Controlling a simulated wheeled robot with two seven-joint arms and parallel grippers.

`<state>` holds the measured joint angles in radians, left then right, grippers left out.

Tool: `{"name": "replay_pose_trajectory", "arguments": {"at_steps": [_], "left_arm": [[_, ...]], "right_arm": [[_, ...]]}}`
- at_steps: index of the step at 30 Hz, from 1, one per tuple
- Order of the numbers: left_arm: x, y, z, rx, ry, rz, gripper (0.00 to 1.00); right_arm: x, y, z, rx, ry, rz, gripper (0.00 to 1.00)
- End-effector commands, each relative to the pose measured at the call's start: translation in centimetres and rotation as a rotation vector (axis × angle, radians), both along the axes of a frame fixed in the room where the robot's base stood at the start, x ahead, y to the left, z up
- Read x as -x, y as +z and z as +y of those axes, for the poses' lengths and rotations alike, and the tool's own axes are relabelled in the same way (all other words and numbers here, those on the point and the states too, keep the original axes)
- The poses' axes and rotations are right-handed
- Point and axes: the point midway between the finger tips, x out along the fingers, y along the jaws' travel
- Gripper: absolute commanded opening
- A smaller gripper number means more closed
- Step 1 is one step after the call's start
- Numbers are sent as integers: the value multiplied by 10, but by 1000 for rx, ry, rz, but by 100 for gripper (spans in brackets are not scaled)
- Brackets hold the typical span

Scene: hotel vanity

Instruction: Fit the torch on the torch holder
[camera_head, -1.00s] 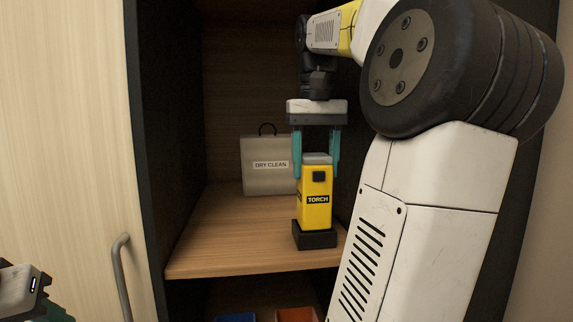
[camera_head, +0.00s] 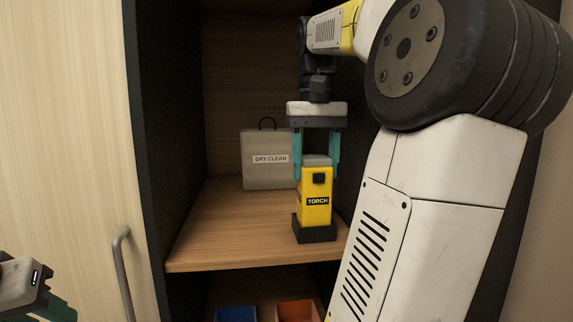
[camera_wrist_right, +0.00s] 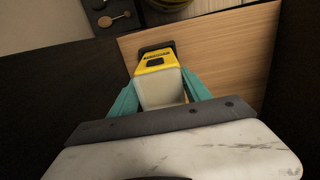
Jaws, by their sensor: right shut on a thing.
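The yellow torch (camera_head: 315,186), with a grey top and a black "TORCH" label, stands upright in the cabinet. Its lower end is in the black torch holder (camera_head: 314,234), near the shelf's front edge. My right gripper (camera_head: 316,168) points down from above, with its teal fingers on either side of the torch's upper part, shut on it. In the right wrist view the torch (camera_wrist_right: 157,82) sits between the fingers, with the dark holder partly showing beyond it. How deep the torch sits is hidden by the holder's walls. My left gripper (camera_head: 52,303) is cut off at the lower left.
A grey "DRY CLEAN" bag (camera_head: 267,172) stands behind and left of the torch. The wooden shelf (camera_head: 215,240) is clear at the front left. Blue (camera_head: 236,314) and orange (camera_head: 297,312) bins are below. A cabinet door with a handle (camera_head: 124,275) is at left.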

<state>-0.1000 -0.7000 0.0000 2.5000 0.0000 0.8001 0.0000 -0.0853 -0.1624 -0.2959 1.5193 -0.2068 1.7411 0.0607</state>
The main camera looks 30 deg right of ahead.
Motion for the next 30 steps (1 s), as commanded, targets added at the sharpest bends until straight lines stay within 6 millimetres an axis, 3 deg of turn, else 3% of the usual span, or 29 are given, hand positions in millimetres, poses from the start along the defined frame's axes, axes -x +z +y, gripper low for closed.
{"name": "replay_pose_trajectory", "arguments": {"at_steps": [30], "left_arm": [[0,0,0,0,0,0,36]], "right_arm": [[0,-9,0,0,0,-1,0]]}}
